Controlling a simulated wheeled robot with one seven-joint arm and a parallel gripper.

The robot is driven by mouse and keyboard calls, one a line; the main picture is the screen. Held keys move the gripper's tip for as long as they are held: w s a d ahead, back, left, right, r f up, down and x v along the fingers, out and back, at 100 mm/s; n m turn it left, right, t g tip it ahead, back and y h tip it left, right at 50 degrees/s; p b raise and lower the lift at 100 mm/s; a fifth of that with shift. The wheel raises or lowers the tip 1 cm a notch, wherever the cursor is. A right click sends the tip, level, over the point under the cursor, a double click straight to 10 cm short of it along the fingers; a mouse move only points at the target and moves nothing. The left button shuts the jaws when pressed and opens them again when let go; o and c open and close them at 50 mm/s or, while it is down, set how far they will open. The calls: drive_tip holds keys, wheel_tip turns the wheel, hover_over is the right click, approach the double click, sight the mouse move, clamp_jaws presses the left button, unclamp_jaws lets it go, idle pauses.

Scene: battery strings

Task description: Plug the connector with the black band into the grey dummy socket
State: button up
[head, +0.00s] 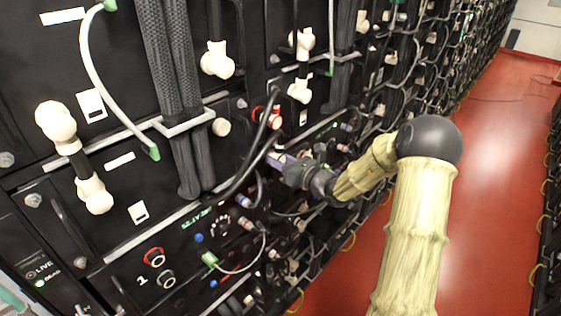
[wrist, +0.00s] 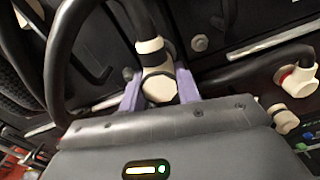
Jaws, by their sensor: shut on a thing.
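My gripper (head: 281,161) is at the panel front, its purple fingers shut on a white connector. In the wrist view the held connector (wrist: 160,86) sits between both fingers, with a dark band below its white collar and a black cable rising from it. The head view mostly hides it behind my gripper. A grey-ringed socket (head: 166,279) is at the lower left of the panel, beside the numeral 1, and looks empty. A red-ringed socket (head: 154,257) is just above it. My gripper is up and to the right of both.
Another white connector (head: 275,122) sits in a red ring above my gripper; a white connector (wrist: 298,82) at a red ring shows at right in the wrist view. A black cable (head: 250,165) loops beside my gripper. A thin lead (head: 245,268) crosses the panel. The red aisle floor (head: 490,180) is clear.

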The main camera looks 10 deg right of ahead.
drive_tip(key=shift+x, duration=0.85)
drive_tip(key=o, duration=1.2)
drive_tip(key=shift+c, duration=0.2)
drive_tip(key=shift+s+d+b, duration=0.1)
drive_tip(key=shift+s+b, duration=0.05)
drive_tip(key=shift+b, duration=0.15)
drive_tip(key=shift+s+d+f, duration=0.1)
drive_tip(key=shift+s+d, duration=0.05)
drive_tip(key=shift+d, duration=0.05)
drive_tip(key=b+v, duration=0.5)
drive_tip(key=v, duration=1.1)
drive_tip(key=shift+s+b, duration=0.3)
drive_tip(key=shift+b, duration=0.1)
drive_tip(key=shift+d, duration=0.15)
